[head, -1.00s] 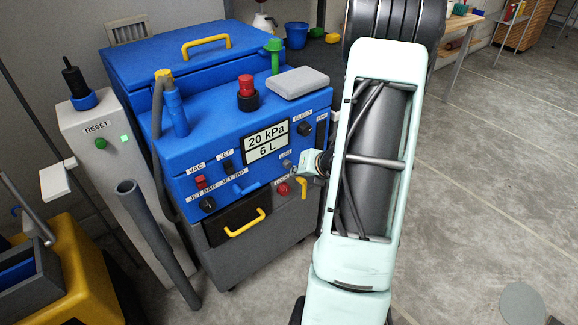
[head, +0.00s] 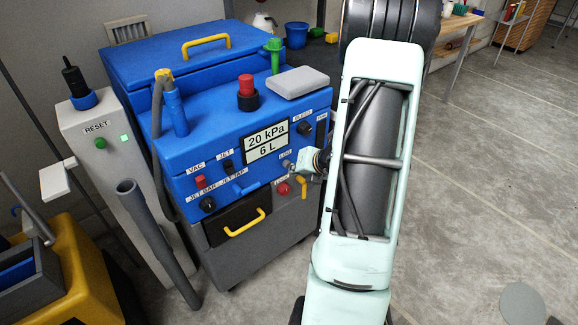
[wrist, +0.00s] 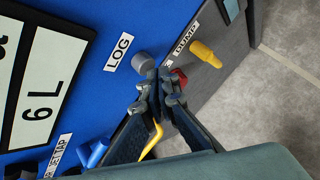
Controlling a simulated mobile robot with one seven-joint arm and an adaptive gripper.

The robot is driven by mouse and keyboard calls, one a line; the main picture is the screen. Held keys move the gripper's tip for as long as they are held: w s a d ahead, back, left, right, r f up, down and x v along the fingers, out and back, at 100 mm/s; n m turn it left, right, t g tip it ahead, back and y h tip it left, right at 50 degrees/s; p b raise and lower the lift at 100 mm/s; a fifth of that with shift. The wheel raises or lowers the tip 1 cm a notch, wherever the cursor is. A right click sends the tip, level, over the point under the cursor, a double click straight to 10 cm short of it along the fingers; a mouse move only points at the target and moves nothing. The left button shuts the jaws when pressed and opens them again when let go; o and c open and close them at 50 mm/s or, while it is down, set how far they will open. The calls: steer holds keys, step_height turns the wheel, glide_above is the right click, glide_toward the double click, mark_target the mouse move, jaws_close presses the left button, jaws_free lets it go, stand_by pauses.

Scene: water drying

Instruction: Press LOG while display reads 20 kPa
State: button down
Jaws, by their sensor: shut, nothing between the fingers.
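The display (head: 265,142) on the blue machine (head: 225,125) reads "20 kPa" above "6 L" in the head view. The grey LOG button (wrist: 142,61) sits on the blue panel beside the LOG label (wrist: 119,50) in the wrist view. It is small and partly hidden by my gripper in the head view. My gripper (wrist: 160,80) is shut and empty, with its fingertips right beside the LOG button. I cannot tell whether they touch it. In the head view my gripper (head: 297,167) is in front of the panel, right of the display.
A red knob (head: 284,188) and a yellow handle (wrist: 206,54) near the DUMP label are close to my gripper. The black drawer (head: 237,225) is below the panel. A grey hose (head: 160,245) stands at the left.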

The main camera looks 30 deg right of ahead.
steer(key=shift+w, duration=0.55)
stand_by(0.9)
steer(key=shift+s, duration=0.95)
steer(key=shift+s+d, duration=0.15)
steer(key=shift+s, duration=1.1)
steer(key=shift+s+d, duration=0.1)
steer(key=shift+s, duration=1.15)
